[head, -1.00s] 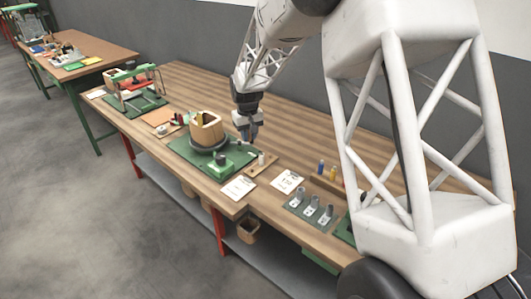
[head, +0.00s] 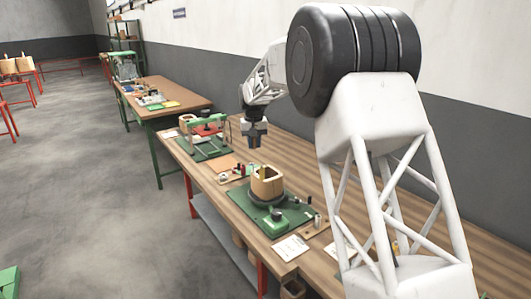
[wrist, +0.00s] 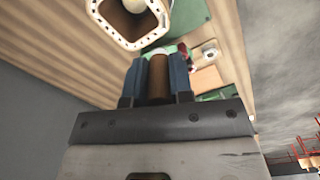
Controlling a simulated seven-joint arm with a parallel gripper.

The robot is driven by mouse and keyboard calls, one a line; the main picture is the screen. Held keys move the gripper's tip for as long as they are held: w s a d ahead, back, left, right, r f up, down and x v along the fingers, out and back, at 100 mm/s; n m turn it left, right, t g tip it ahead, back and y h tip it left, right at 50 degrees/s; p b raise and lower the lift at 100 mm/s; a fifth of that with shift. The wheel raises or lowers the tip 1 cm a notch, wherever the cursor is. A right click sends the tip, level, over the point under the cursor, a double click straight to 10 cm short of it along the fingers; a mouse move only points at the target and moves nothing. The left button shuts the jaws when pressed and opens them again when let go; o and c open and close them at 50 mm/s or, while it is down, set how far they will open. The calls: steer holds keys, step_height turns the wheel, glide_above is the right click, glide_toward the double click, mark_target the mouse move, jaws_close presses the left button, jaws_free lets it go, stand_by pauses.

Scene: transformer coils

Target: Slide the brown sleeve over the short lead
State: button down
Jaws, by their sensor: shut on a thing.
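My gripper (head: 256,141) is raised above the bench, beyond the wooden coil in the head view. In the wrist view its two blue fingers (wrist: 160,80) are shut on the brown sleeve (wrist: 159,80), a short cylinder standing between them. The coil (head: 267,183) is a hollow wooden body on a dark round table over a green base (head: 243,206). The coil's pale rim with a row of dark marks (wrist: 101,20) shows at the top of the wrist view, apart from the sleeve. I cannot make out the short lead.
A small wooden block with pegs (head: 313,230) and white paper (head: 290,248) lie near the green base. An orange-brown sheet (head: 222,163) and small parts lie further along the bench. A green-based fixture with a frame (head: 205,145) stands beyond. Bare wood lies behind the coil.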

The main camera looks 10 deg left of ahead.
steer(key=shift+w+a+r, duration=0.1)
steer(key=shift+a+r, duration=0.1)
steer(key=shift+a, duration=0.1)
steer(key=shift+f, duration=0.15)
steer(key=shift+f, duration=2.75)
steer(key=shift+f, duration=2.2)
stand_by(1.4)
steer(key=c, duration=0.5)
jaws_free()
